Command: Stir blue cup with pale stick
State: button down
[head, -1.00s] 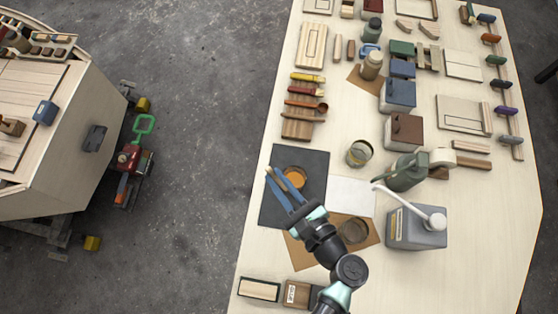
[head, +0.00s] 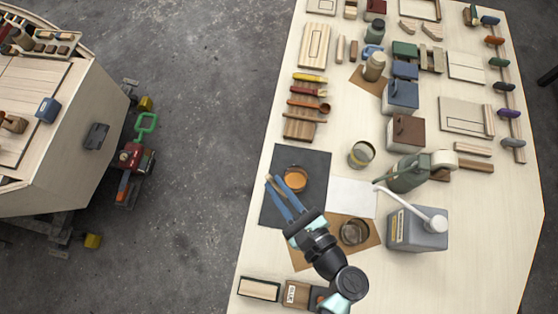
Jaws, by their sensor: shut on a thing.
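My gripper (head: 272,181) reaches over the dark mat (head: 313,164) from the lower right, its two long blue fingers pointing up and left. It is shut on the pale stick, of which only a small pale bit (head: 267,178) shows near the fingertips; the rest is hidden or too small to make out. A round cup with amber contents (head: 295,178) stands on the mat, just right of the fingertips. I cannot tell whether its outside is blue. The fingertips look beside the cup, not over its opening.
A second round container (head: 354,232) stands on a brown sheet (head: 333,252) right of my gripper. A white sheet (head: 352,197) lies between. An open tin (head: 361,154) stands beyond the mat.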

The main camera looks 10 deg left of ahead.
jog(key=shift+s+r, duration=0.25)
jog(key=shift+s, duration=0.65)
dwell(1.0)
